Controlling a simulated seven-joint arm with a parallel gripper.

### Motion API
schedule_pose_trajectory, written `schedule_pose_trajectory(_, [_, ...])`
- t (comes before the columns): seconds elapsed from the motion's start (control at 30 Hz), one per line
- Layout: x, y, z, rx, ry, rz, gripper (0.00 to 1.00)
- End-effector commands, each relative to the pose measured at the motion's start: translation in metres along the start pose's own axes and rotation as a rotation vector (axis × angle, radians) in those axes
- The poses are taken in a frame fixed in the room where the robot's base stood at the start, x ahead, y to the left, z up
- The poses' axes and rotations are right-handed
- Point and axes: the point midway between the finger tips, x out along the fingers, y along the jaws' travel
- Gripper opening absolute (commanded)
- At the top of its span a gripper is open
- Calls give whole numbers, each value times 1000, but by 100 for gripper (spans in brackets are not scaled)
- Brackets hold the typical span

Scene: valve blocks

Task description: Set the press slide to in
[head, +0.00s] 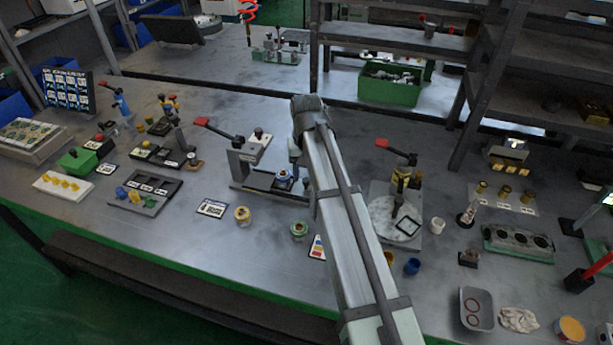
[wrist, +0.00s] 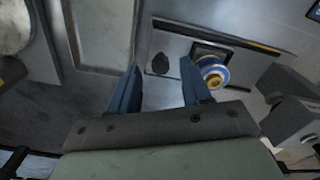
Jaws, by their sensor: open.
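The press (head: 242,160) with a red lever handle stands left of my arm in the head view. Its slide (head: 262,181) is a flat plate low at the front, with a blue and brass valve piece (head: 284,176) on its right part. The wrist view shows the slide plate (wrist: 180,50), a dark knob (wrist: 160,63) and the valve piece (wrist: 212,73) beside it. My gripper (wrist: 160,78) is open, with two blue fingers. The knob appears between and just beyond the fingertips; contact cannot be told. In the head view my arm hides part of the slide's right end.
A second press with a red lever (head: 397,150) and round plate (head: 394,222) stands right of my arm. Loose valve parts (head: 242,215) and a label card (head: 212,208) lie in front. A green bin (head: 390,84) stands behind. The bench between the press and left trays is mostly clear.

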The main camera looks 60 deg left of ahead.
Motion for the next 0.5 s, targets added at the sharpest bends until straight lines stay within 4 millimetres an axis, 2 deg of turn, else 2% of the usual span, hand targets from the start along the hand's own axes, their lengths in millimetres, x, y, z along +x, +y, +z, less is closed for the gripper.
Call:
schedule_pose_trajectory(0.2, [18,0,0,0,0,0,48])
schedule_pose_trajectory(0.5, [20,0,0,0,1,0,48])
